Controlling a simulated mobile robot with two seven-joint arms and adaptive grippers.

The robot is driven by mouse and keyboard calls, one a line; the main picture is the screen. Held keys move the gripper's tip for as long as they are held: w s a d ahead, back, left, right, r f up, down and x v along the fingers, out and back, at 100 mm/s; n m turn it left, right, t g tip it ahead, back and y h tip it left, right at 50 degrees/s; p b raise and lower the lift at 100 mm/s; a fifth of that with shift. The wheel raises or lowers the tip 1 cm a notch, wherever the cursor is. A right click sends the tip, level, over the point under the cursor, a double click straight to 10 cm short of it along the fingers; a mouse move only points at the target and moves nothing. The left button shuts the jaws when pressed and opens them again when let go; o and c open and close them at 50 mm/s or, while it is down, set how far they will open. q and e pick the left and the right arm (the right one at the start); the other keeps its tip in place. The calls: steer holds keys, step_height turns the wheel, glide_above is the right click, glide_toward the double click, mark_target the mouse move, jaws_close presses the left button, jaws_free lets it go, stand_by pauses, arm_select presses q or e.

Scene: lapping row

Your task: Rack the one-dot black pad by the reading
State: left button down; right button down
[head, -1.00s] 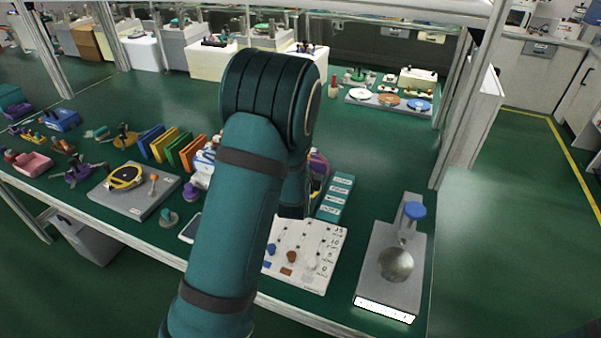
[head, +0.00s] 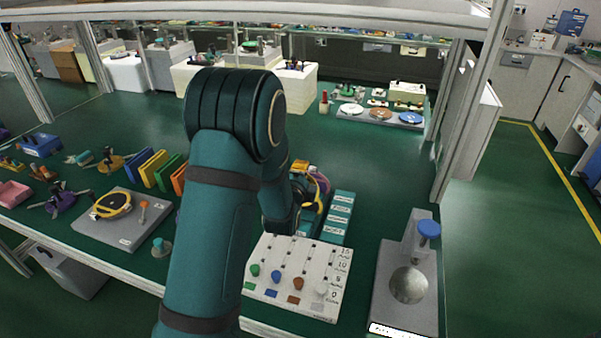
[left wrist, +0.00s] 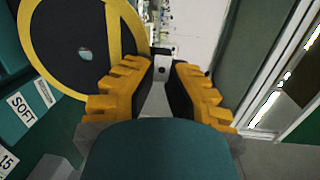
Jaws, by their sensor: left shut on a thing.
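A black round pad (left wrist: 62,35) with a yellow rim and one pale dot fills the upper left of the left wrist view. My left gripper (left wrist: 170,75) has its yellow fingers closed on a small grey piece beside the rim, which seems to be part of this pad. My right gripper is not in view.
A white board with coloured knobs and numbers (head: 290,268) lies in front of the rack. A grey gauge (head: 385,290) with a lit display stands right of it. A yellow-rimmed disc (head: 110,205) rests on a grey base at left. Bare green bench lies behind the rack.

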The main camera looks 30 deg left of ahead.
arm_select(q)
steer(key=shift+f, duration=0.1)
steer(key=shift+f+b, duration=2.15)
steer(key=shift+f, duration=0.65)
steer(key=shift+w+t+b, duration=0.3)
steer(key=shift+t+b, duration=0.2)
steer(key=shift+b, duration=0.9)
steer(key=shift+s+n, duration=0.3)
steer(key=shift+s, duration=0.05)
steer(key=shift+f, duration=2.65)
steer(key=c, duration=1.1)
jaws_free()
steer(key=shift+o, duration=0.2)
